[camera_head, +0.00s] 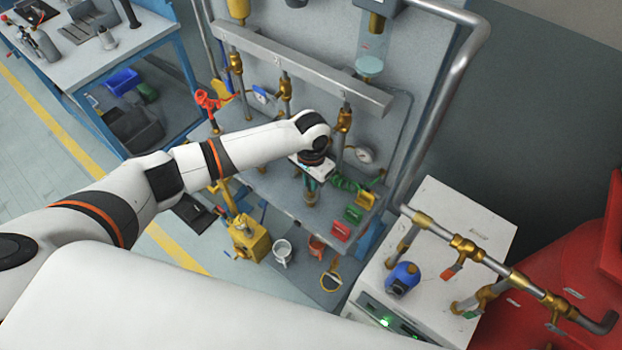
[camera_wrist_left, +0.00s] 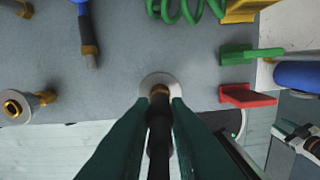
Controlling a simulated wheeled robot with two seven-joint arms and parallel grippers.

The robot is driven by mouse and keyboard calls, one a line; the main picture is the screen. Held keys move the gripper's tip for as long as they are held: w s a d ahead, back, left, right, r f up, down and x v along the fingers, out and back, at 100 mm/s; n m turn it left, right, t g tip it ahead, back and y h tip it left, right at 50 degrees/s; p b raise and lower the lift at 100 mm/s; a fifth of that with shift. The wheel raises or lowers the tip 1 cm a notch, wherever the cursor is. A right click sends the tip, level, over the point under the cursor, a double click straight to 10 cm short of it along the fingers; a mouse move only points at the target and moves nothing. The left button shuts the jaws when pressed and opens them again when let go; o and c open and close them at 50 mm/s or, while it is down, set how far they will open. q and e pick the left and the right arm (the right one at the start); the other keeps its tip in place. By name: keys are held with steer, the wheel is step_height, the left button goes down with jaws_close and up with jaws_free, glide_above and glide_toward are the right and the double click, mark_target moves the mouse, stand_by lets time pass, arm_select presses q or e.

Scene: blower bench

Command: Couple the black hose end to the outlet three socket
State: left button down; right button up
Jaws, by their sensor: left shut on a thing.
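My left gripper (camera_head: 311,184) hangs over the panel shelf, below the overhead pipe manifold. In the left wrist view its dark fingers (camera_wrist_left: 158,108) are shut on the black hose end (camera_wrist_left: 158,122), which runs down the middle of the picture. A brass-coloured part (camera_wrist_left: 159,90) shows at the hose's tip, over a round pale flange (camera_wrist_left: 147,80) near the shelf edge. The fingers and hose hide much of this spot, so I cannot tell whether the hose is seated. No readable label marks outlet three.
A blue-handled piece (camera_wrist_left: 88,35) and a brass fitting (camera_wrist_left: 45,98) lie left of the hose. A green coil (camera_head: 346,184), a green block (camera_head: 353,214) and a red block (camera_head: 340,231) sit to the right. The grey manifold (camera_head: 300,72) and a bent pipe (camera_head: 445,90) stand close by.

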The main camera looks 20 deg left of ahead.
arm_select(q)
steer(key=shift+p, duration=0.35)
steer(key=shift+f, duration=0.35)
stand_by(0.4)
steer(key=c, duration=1.3)
jaws_free()
step_height(320, 180, up, 12)
steer(key=shift+b, duration=1.05)
